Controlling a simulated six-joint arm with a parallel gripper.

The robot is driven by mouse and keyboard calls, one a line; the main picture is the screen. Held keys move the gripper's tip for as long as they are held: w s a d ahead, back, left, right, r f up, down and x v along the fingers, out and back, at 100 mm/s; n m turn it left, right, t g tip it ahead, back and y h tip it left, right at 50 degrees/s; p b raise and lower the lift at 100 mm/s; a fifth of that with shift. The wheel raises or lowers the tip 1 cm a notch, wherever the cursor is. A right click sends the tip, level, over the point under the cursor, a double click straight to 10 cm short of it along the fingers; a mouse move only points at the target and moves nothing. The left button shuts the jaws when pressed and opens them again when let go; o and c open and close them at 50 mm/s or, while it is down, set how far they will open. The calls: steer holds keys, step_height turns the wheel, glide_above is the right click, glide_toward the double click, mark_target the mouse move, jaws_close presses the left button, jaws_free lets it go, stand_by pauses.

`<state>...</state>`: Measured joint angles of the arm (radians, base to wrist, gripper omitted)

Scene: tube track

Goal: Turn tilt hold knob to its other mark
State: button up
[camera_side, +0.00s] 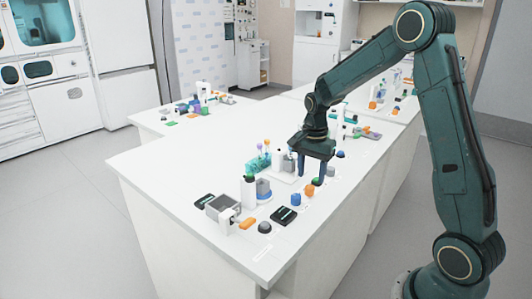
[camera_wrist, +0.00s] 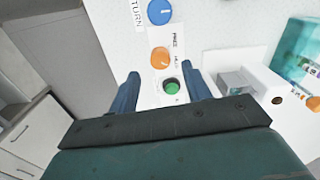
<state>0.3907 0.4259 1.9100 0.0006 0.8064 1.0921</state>
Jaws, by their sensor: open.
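A row of controls lies below my gripper. In the wrist view these are a blue round knob (camera_wrist: 159,12) with a white pointer line, an orange knob (camera_wrist: 160,58), and a green round control (camera_wrist: 171,87) in a dark ring. The printed labels are too small to tell which is the tilt hold knob. My gripper (camera_wrist: 163,84) is open, with the green control between its fingers in that view and nothing held. In the side view my gripper (camera_side: 316,174) points down over the blue (camera_side: 296,199), orange (camera_side: 309,190) and green (camera_side: 317,181) controls.
A grey device (camera_side: 222,207), an orange piece (camera_side: 249,222) and a black pad (camera_side: 283,215) are nearer the front. The table's left part is clear.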

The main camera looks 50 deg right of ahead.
mark_target(310, 187)
steer(key=shift+f, duration=2.3)
steer(key=c, duration=1)
